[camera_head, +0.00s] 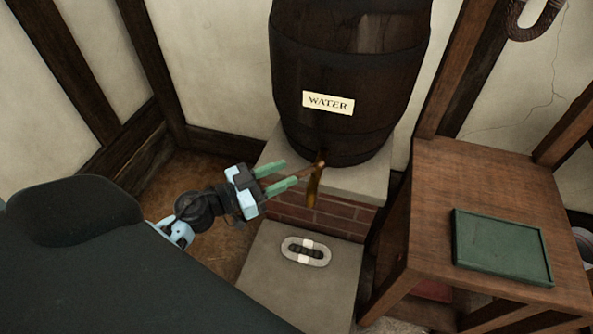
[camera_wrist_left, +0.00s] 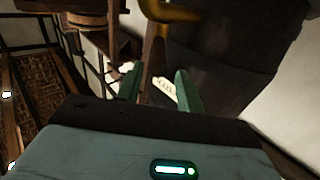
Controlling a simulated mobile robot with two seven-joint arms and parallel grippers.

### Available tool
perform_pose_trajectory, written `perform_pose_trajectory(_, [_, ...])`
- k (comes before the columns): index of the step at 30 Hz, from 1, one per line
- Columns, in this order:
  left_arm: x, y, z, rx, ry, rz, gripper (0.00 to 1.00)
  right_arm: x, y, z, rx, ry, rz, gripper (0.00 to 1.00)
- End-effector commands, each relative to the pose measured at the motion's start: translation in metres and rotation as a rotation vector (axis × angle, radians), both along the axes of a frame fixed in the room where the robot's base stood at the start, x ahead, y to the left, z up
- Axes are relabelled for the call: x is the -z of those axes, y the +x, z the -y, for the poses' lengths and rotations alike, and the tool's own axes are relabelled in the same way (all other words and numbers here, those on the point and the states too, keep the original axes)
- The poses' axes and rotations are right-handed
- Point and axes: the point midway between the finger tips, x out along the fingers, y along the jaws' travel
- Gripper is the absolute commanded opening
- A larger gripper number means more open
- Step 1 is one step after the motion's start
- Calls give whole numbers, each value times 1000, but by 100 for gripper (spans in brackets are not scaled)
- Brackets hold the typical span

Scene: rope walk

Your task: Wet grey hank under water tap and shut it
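A pale grey oval hank (camera_head: 306,251) with a white band across its middle lies flat on the stone slab (camera_head: 267,284) below the tap; its centre looks dark. The brass water tap (camera_head: 314,188) sticks out low on the barrel front, and a brass part of it shows at the top of the left wrist view (camera_wrist_left: 182,13). I see no clear water stream. My left gripper (camera_head: 291,172) is open with nothing between its fingers, its tips just left of the tap's brown handle (camera_head: 309,170). Its two green fingers stand apart in the wrist view (camera_wrist_left: 158,88). My right gripper is not in view.
The dark barrel (camera_head: 350,50) labelled WATER stands on a stone-topped brick plinth (camera_head: 335,213). A wooden table (camera_head: 431,190) with a green tray (camera_head: 500,283) stands to the right. A brown rope loop (camera_head: 534,30) hangs at top right. The slab around the hank is clear.

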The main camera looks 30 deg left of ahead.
Motion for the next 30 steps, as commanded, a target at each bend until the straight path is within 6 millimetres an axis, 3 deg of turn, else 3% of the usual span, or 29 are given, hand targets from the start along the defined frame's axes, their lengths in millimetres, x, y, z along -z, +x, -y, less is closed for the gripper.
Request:
perform_pose_trajectory(9, [7, 30, 22, 5, -4, -14, 37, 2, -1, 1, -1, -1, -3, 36])
perform_pose_trajectory(20, [9, 33, 25, 7, -1, -18, 37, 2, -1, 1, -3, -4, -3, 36])
perform_pose_trajectory(28, [10, 33, 25, 8, -2, -18, 2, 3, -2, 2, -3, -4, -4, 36])
perform_pose_trajectory(30, [10, 33, 25, 8, -2, -18, 0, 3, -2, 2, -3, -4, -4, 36])
